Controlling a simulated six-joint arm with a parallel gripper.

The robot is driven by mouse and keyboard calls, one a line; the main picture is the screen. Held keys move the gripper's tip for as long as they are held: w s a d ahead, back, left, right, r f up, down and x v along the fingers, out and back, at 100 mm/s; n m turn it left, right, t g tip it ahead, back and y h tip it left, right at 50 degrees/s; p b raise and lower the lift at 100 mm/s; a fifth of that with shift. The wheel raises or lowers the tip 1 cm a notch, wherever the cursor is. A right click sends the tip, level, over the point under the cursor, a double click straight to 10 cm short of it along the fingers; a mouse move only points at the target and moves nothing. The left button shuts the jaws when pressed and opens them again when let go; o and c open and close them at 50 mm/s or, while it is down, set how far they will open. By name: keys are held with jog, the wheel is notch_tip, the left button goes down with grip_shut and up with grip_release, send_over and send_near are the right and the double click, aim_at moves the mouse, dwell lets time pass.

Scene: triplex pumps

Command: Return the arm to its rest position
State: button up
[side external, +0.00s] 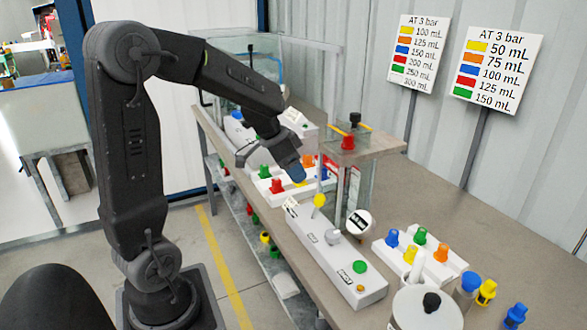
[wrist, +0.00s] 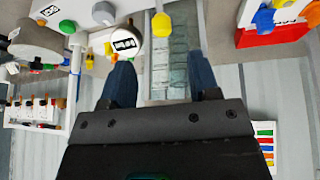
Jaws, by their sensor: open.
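My gripper (side external: 292,170) hangs over the bench at the end of my bent black arm, with its blue fingertips pointing down and to the right. It is above the row of coloured nozzles and left of the clear pump column (side external: 350,185). In the wrist view my gripper (wrist: 162,80) shows two dark blue fingers spread apart with nothing between them. A yellow nozzle (wrist: 160,22) is in front of the gap there, apart from the fingers. A round white gauge (wrist: 125,42) is close to the left finger.
A white control box (side external: 335,255) and a nozzle rack (side external: 425,262) stand on the bench (side external: 470,220). A red nozzle (side external: 276,185) is below my gripper. Loose nozzles and a white pot (side external: 425,310) are at the front right. Two signs, one nearer (side external: 497,70), stand behind the bench.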

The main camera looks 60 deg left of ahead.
jog(key=shift+r, duration=0.1)
jog(key=w+d+r+n+t+y, duration=0.1)
jog(key=d+r+t+y, duration=0.15)
jog(key=r+t, duration=0.2)
jog(key=w+d+r+n+t+y, duration=0.1)
jog(key=d+r+t+y, duration=0.1)
jog(key=d+r+t, duration=0.3)
jog(key=s+d+f+g+h, duration=0.2)
jog(key=s+d+g, duration=0.7)
jog(key=s, duration=0.7)
jog(key=d+f, duration=0.1)
jog(key=d, duration=0.2)
jog(key=shift+s+d+h, duration=0.2)
jog(key=shift+s+h, duration=0.1)
jog(key=shift+h, duration=0.05)
